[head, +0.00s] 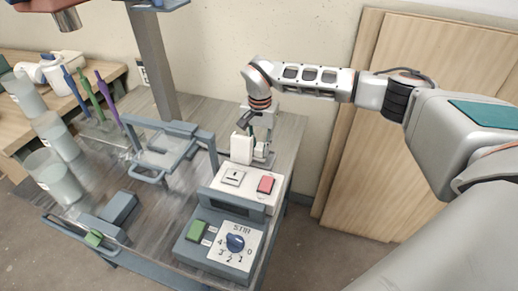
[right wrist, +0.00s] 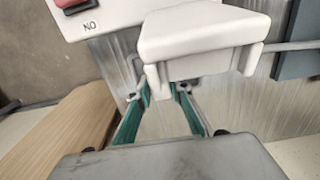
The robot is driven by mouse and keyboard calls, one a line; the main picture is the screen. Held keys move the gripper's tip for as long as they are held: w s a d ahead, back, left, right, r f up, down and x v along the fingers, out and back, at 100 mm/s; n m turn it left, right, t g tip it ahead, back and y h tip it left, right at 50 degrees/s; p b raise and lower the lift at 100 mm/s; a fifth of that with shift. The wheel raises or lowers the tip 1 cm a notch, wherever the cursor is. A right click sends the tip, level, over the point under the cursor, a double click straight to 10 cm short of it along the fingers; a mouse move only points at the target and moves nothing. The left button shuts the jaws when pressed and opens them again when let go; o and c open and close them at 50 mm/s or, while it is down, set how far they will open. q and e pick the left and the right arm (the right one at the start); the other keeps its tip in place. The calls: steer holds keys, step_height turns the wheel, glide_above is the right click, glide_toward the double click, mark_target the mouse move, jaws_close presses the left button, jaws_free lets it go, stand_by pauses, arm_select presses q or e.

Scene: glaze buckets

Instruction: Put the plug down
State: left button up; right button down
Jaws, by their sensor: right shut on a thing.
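The white plug (head: 242,147) is in my right gripper (head: 246,122), at the back right of the bench, just behind the socket box. In the right wrist view the plug (right wrist: 200,35) is a white block with short prongs, at the fingertips of the right gripper (right wrist: 162,92). Its cord runs off to the right there. The green-padded fingers reach up to its near side; their contact is partly hidden. I cannot tell whether the plug touches anything beneath.
The white socket box (head: 246,190) has an outlet and a red switch (head: 265,185). In front is the grey STIR control box (head: 222,243) with a blue dial. Clear buckets (head: 56,178) line the left side. A grey frame (head: 165,153) stands mid-bench. Wooden boards (head: 400,130) lean behind.

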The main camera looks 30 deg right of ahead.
steer(key=shift+f, duration=0.35)
steer(key=shift+r, duration=0.15)
steer(key=shift+f, duration=0.2)
steer(key=c, duration=1.8)
jaws_free()
steer(key=shift+r, duration=0.1)
